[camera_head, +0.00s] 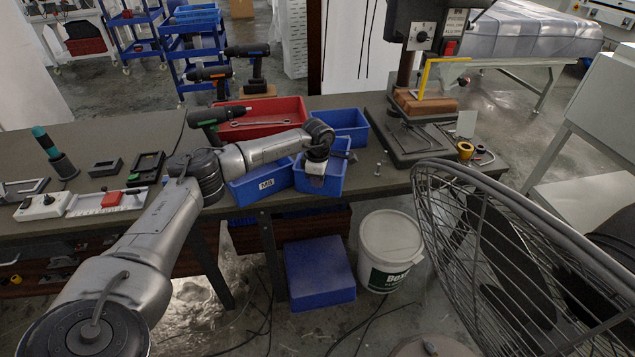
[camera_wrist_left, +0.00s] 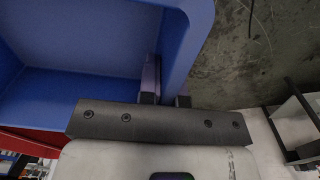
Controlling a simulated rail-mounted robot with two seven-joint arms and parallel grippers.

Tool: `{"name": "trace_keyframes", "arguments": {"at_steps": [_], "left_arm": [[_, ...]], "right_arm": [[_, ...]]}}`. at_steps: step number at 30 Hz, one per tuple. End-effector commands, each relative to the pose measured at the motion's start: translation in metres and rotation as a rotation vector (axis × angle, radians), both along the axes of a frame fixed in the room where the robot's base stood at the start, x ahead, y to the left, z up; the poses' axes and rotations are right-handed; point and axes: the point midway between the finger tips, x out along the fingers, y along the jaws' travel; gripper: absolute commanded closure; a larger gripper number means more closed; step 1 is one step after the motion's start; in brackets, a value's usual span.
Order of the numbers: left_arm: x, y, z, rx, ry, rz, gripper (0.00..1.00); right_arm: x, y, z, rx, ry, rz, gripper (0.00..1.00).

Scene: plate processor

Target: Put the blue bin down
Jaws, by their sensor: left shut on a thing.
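A small blue bin (camera_head: 318,186) is at the front edge of the workbench (camera_head: 385,185), right of a blue bin labelled M8 (camera_head: 263,187). My left gripper (camera_head: 318,162) is over this bin and shut on its wall. In the left wrist view the fingers (camera_wrist_left: 165,97) pinch the blue bin's wall (camera_wrist_left: 187,45), and part of its inside shows. The bin looks about upright in the head view. I cannot tell whether its bottom touches the bench. My right gripper is not in view.
Another blue bin (camera_head: 352,123) and a red bin (camera_head: 285,110) stand behind. A drill press (camera_head: 410,150) is at the right of the bench. Below are a blue box (camera_head: 318,272) and a white bucket (camera_head: 390,240). A caged fan (camera_head: 500,250) fills the right foreground.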

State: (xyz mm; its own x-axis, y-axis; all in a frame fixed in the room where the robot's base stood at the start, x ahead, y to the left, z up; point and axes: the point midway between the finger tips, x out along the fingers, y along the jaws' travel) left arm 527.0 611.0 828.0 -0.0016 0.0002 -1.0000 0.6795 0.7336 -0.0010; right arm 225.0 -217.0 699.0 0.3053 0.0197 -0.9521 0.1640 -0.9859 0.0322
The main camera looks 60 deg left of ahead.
Motion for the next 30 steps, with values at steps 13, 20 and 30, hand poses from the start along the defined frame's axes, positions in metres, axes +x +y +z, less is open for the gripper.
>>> {"name": "trace_keyframes", "arguments": {"at_steps": [13,20,30], "left_arm": [[0.0001,0.0002,-0.0036,0.0,-0.001,0.001,0.91],[0.0001,0.0002,-0.0035,0.0,-0.001,0.0,0.69],[0.0002,0.0004,0.0045,0.0,-0.003,0.001,0.69]], "right_arm": [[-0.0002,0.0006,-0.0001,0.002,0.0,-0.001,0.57],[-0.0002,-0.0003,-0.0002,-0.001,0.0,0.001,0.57],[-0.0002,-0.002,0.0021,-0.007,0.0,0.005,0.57]]}}
